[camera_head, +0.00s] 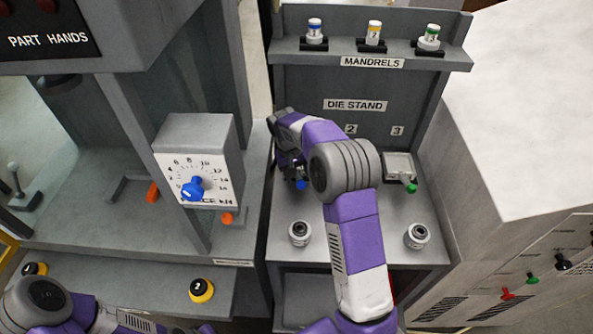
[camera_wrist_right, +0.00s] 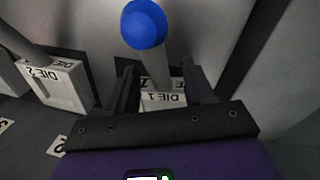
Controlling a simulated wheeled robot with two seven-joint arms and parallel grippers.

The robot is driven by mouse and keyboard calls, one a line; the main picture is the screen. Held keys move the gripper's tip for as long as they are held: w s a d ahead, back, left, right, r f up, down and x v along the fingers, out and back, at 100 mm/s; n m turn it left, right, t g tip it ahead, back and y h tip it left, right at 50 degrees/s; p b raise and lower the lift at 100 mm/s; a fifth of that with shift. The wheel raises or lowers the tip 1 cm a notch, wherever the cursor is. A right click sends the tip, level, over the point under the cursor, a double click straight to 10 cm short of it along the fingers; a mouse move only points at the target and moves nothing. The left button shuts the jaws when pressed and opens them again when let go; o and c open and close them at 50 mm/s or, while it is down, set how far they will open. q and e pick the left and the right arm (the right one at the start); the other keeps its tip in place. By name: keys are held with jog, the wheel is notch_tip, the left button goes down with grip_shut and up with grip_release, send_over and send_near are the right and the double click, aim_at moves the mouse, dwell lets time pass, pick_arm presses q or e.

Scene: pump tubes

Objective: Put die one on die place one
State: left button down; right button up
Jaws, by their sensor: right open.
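Die one (camera_wrist_right: 163,99), a pale block with an upright rod and a blue ball on top (camera_wrist_right: 144,24), shows in the right wrist view. Its blue ball also shows in the head view (camera_head: 302,184), at the left of the die stand (camera_head: 395,103). My right gripper (camera_wrist_right: 160,82) is open, with one finger on each side of die one's rod. In the head view my right gripper (camera_head: 289,163) is dark and partly hidden by its own arm. I cannot make out which spot is die place one. Of my left arm, only links show at the lower left.
Die two (camera_wrist_right: 55,80) stands beside die one in the wrist view. Die three (camera_head: 398,167), with a green knob, is at the stand's right. Two round parts (camera_head: 300,233) (camera_head: 417,236) stand on the front shelf. A dial box (camera_head: 198,160) rises left of my right gripper.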

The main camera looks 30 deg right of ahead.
grip_shut()
dwell(1.4)
